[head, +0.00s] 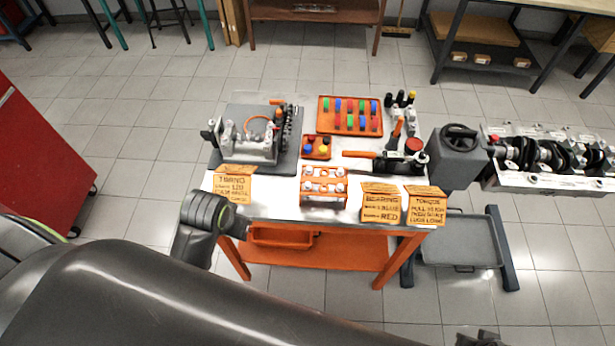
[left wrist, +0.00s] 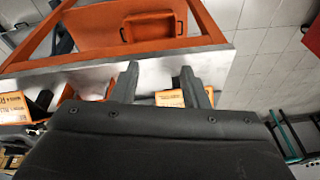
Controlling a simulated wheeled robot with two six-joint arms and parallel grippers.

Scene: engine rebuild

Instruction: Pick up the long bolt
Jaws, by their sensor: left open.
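I cannot pick out a long bolt for certain in either view. In the head view an orange rack (head: 323,187) with several pale, round-topped pieces stands near the front of the metal-topped bench (head: 285,207). An orange tray (head: 349,103) of coloured pegs lies behind it. In the left wrist view my left gripper (left wrist: 159,84) is open, with nothing between its two fingers. The fingers overlap the bench's front edge in that view; their height above it is unclear. The left fingers cannot be made out in the head view.
An engine assembly (head: 255,140) stands on the bench's left. A torque wrench (head: 390,160) lies at the right. Instruction cards (head: 381,203) line the front edge. A crankshaft stand (head: 550,160) is right of the bench. An orange bin (left wrist: 152,31) sits below.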

